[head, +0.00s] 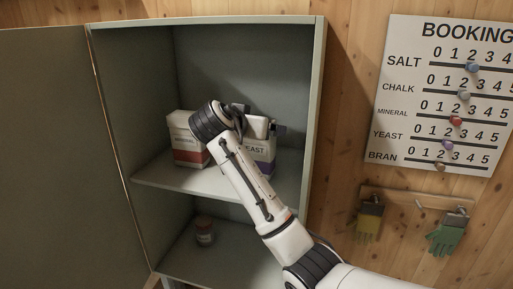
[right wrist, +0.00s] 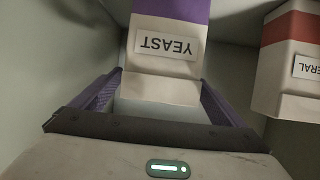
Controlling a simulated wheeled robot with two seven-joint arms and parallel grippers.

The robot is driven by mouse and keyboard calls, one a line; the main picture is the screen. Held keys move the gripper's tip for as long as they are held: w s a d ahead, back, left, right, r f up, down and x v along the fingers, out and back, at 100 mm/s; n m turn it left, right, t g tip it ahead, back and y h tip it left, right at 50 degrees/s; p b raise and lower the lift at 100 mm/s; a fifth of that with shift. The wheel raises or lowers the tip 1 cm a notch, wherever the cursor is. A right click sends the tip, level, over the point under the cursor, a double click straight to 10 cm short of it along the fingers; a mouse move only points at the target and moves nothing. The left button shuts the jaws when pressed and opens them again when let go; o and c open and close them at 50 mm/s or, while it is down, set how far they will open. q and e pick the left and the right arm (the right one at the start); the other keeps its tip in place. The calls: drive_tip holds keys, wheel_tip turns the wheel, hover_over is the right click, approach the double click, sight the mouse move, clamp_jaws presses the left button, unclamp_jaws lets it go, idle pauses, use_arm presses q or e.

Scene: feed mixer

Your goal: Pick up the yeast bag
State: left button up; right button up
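The yeast bag (head: 262,150) is white with a purple lower part and stands on the cabinet's upper shelf. In the right wrist view the yeast bag (right wrist: 166,45) appears upside down, with its label readable. My right gripper (head: 261,119) is at the bag's top, with one finger on each side of it. My right arm hides part of the bag. My left gripper is not in view.
A mineral bag (head: 187,140) with a red band stands left of the yeast bag on the shelf (head: 165,178). A small jar (head: 204,230) is on the lower shelf. The cabinet door (head: 50,150) is open at left. A booking board (head: 445,95) and gloves (head: 447,232) hang at right.

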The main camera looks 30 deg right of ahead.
drive_tip(key=shift+r, duration=0.1)
drive_tip(key=c, duration=1.6)
